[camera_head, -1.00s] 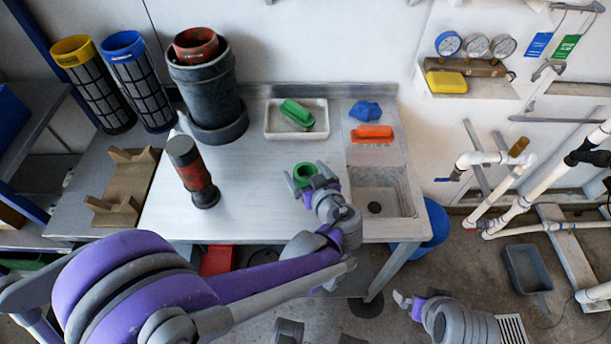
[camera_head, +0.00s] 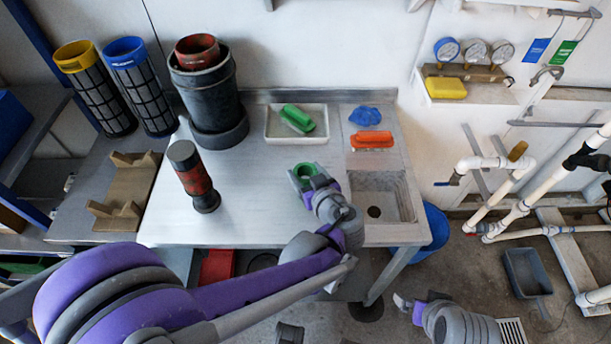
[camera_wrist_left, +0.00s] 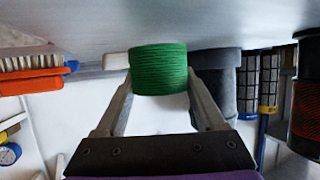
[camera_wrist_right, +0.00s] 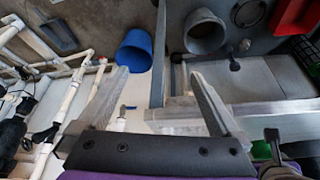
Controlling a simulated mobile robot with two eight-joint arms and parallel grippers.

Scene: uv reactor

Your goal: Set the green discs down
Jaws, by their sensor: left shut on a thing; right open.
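The green discs (camera_head: 305,171) are a ring-like stack over the front middle of the metal bench (camera_head: 250,220), left of the sink. My left gripper (camera_head: 304,176) is shut on them. In the left wrist view the ribbed green stack (camera_wrist_left: 158,68) sits between the two fingers, close to the bench top; I cannot tell if it touches. My right gripper (camera_head: 402,301) is low, in front of the bench over the floor. In the right wrist view its fingers (camera_wrist_right: 160,76) are apart with nothing between them.
A red-and-black cylinder (camera_head: 193,176) stands left of the discs. The sink (camera_head: 385,185) is right. Bench between cylinder and discs is clear.

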